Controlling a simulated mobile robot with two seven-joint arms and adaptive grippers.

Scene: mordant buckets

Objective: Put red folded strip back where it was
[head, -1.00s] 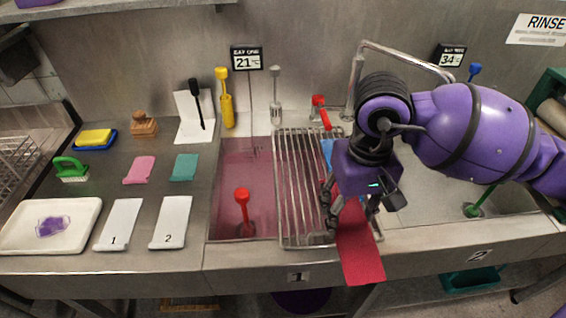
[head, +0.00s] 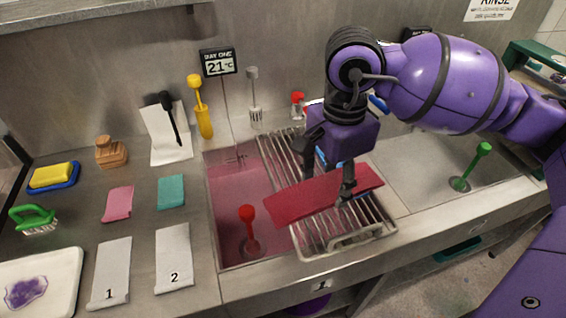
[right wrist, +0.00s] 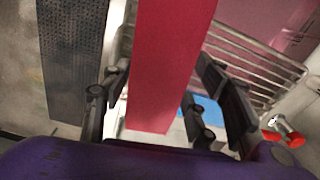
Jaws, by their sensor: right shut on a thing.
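The red folded strip (head: 300,200) is in my right gripper (head: 335,185), above the wire rack (head: 345,236). In the head view it lies slanted, its left end over the edge of the pink-filled basin (head: 230,185) and its right end over the rack. In the right wrist view the strip (right wrist: 172,60) runs between the fingers of my right gripper (right wrist: 165,100). Whether the strip touches the rack cannot be told. A blue item (right wrist: 208,108) lies partly hidden behind it. My left gripper is not in view.
A red-handled plunger (head: 247,225) stands in the pink basin. A green-handled one (head: 472,165) stands in the right basin. White cards 1 (head: 110,270) and 2 (head: 173,255), pink cloth (head: 118,203) and teal cloth (head: 171,191) lie on the left counter.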

